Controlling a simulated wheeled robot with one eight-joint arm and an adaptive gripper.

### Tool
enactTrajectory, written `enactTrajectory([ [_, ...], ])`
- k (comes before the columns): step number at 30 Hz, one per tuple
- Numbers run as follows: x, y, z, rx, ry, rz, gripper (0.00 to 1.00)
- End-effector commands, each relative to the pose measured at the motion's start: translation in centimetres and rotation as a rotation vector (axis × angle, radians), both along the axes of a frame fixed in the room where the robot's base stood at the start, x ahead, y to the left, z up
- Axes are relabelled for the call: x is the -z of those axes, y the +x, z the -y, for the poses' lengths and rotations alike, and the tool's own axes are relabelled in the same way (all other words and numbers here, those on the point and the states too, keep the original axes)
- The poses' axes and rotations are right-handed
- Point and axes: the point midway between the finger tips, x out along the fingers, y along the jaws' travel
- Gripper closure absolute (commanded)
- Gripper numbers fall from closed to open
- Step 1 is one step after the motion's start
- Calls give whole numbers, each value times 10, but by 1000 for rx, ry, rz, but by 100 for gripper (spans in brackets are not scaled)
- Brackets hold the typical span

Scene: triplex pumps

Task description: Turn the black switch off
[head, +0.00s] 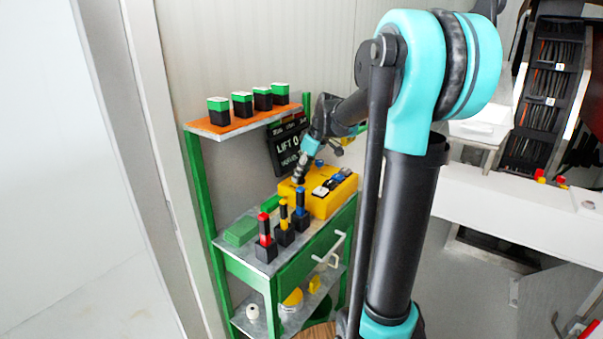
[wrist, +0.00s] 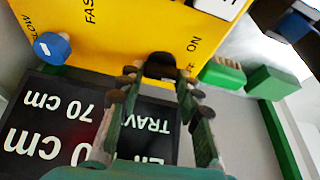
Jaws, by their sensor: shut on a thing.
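The black switch (wrist: 160,62) is on the yellow control box (wrist: 110,55), close to the printed word "ON" in the wrist view. My gripper (wrist: 160,75) is at the box with a finger on each side of the switch, shut on it. The switch's lower part is hidden between the fingers. In the head view my gripper (head: 299,175) reaches down to the left end of the yellow box (head: 332,205), and the switch itself cannot be made out there.
A blue knob (wrist: 52,47) is on the same box. A black sign (head: 288,147) with white text stands behind it. Red, yellow and blue handled tools (head: 264,230) stand in front-left on the green bench. Several green-topped black blocks (head: 242,103) sit on the upper shelf.

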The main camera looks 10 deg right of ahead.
Motion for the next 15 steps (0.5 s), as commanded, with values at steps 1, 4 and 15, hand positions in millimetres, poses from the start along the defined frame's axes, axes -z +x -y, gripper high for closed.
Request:
enactTrajectory([
  [1, 0, 0, 0, 19, -1, 0, 95],
  [4, 0, 0, 0, 54, 0, 0, 95],
  [15, 0, -1, 0, 99, -1, 0, 95],
])
